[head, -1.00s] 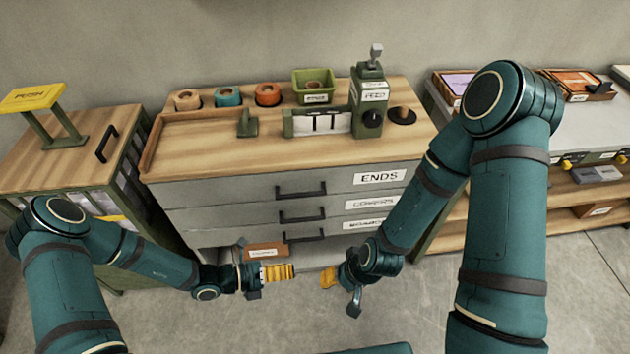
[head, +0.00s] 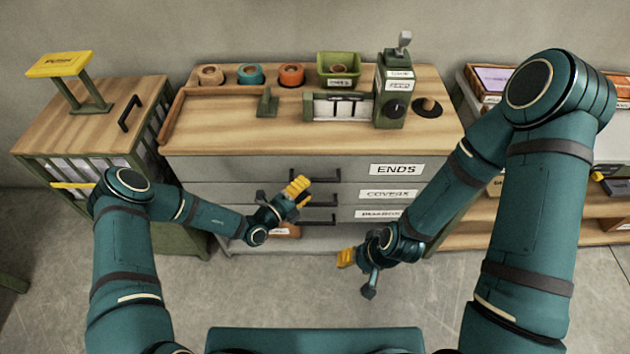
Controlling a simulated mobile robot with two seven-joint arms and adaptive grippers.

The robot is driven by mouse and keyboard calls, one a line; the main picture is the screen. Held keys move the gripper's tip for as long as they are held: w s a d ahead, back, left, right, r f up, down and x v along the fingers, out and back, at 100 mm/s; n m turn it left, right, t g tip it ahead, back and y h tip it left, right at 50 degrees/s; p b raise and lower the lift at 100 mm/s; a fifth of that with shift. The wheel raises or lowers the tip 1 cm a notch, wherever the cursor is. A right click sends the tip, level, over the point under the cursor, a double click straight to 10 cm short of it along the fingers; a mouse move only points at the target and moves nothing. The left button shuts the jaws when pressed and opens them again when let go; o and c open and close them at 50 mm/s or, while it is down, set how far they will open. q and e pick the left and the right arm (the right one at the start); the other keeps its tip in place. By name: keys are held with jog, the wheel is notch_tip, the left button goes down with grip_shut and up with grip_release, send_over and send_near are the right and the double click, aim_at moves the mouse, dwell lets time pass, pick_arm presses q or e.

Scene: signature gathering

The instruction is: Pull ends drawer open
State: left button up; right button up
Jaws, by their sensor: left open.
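The ENDS drawer (head: 250,168) is the top one of the wooden-topped cabinet, marked by a white ENDS label (head: 396,170). It looks shut, with its front flush. Its dark bar handle (head: 328,179) is partly hidden behind my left gripper. My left gripper (head: 298,188) is open, its yellow fingers pointing up and right at the left part of that handle. Whether they touch it I cannot tell. My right gripper (head: 346,258) hangs low in front of the cabinet, away from the drawers; its finger opening is unclear.
The COVERS drawer (head: 360,192) and another labelled drawer lie below. A green press (head: 393,95), coloured rolls and a green bin (head: 338,70) stand on the cabinet top (head: 220,135). A slatted cabinet (head: 85,135) stands left, shelving right. The floor in front is clear.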

aim_at(315, 179)
pick_arm(q)
jog(key=shift+x, duration=2.25)
grip_shut()
